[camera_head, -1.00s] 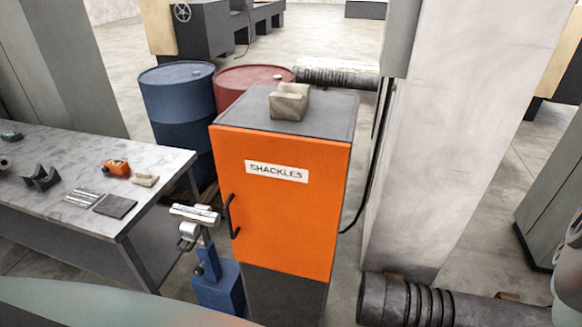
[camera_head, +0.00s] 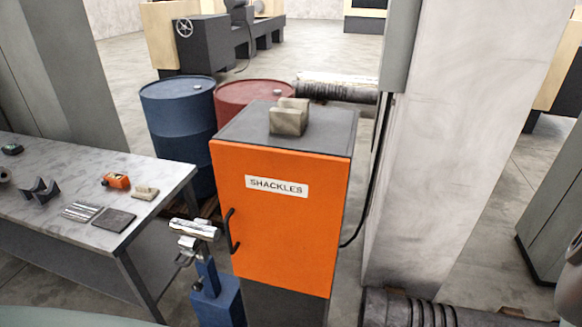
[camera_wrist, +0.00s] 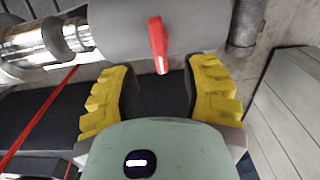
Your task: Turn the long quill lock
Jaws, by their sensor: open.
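In the wrist view, a red lever (camera_wrist: 158,45) sticks out from a grey cylindrical body (camera_wrist: 205,22) and points down in the picture. A thin red bar or line (camera_wrist: 38,118) runs slantwise at the left; I cannot tell which of the two is the long quill lock. My gripper (camera_wrist: 160,82) is open, with two yellow ribbed fingers. The red lever appears between the fingers in the picture, beyond the palm; nothing is seen gripped. Neither the lever nor my fingers show in the head view.
A polished metal shaft (camera_wrist: 30,42) joins the grey body at its left. In the head view are an orange SHACKLES cabinet (camera_head: 280,225), a blue drum (camera_head: 180,120), a red drum (camera_head: 240,95), a workbench (camera_head: 60,165), a blue stand (camera_head: 217,300) and a pale pillar (camera_head: 450,140).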

